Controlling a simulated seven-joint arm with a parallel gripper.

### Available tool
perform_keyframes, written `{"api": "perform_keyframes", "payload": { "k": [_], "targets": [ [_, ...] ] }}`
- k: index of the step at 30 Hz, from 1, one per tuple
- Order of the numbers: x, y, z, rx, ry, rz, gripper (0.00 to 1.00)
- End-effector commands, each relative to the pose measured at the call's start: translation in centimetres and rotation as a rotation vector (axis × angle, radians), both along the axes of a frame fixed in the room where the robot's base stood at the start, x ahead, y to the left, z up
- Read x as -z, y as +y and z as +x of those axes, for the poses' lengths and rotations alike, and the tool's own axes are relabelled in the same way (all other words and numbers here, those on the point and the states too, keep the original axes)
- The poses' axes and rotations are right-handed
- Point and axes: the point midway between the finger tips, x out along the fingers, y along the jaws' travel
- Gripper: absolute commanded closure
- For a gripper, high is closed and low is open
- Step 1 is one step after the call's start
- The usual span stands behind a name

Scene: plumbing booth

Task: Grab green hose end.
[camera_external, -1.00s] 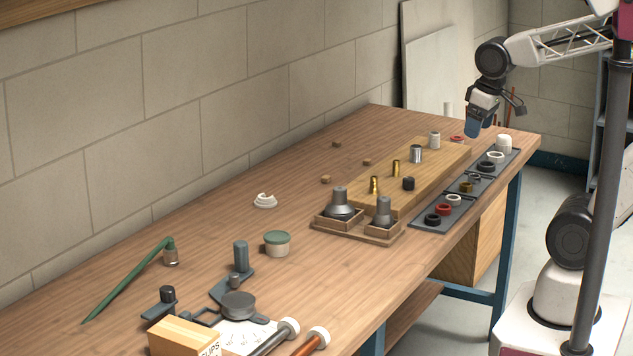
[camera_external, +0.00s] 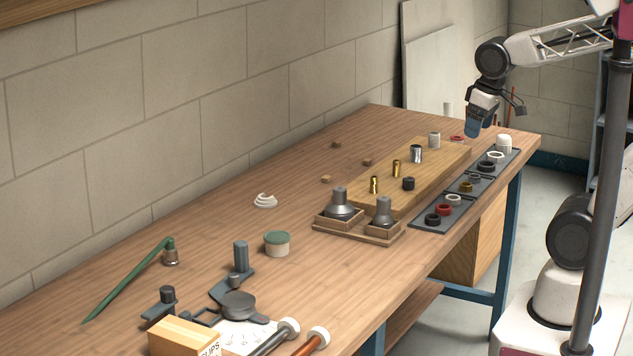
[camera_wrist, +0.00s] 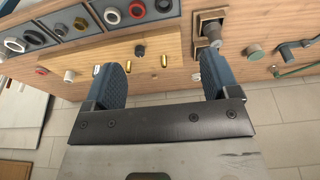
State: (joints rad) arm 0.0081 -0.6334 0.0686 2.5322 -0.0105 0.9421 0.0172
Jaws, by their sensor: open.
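The green hose (camera_external: 129,280) lies on the wooden bench at the far left of the external view. The green hose also shows at the right edge of the wrist view (camera_wrist: 296,69). My gripper (camera_external: 473,127) is above the far right end of the bench, a long way from the hose. In the wrist view its two blue fingers are spread apart (camera_wrist: 160,72) with nothing held between them.
A wooden board (camera_external: 437,165) with upright fittings, dark trays of rings (camera_external: 425,224) and a wooden holder (camera_external: 357,229) with two grey cones lie between gripper and hose. A green-lidded tub (camera_external: 277,244) and a grey clamp-like stand (camera_external: 237,275) are nearer the hose. The wall runs behind.

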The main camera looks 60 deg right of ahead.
Motion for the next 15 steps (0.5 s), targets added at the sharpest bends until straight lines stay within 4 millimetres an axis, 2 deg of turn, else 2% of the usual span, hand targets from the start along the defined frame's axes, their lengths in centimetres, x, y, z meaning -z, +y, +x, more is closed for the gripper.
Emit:
{"api": "perform_keyframes", "payload": {
  "k": [1,3,15],
  "targets": [
    [0.0,0.0,0.0,0.0,0.0,0.0,0.25],
    [0.0,0.0,0.0,0.0,0.0,0.0,0.32],
    [-0.09,0.24,0.46,0.006,0.005,0.012,0.32]
  ]
}}
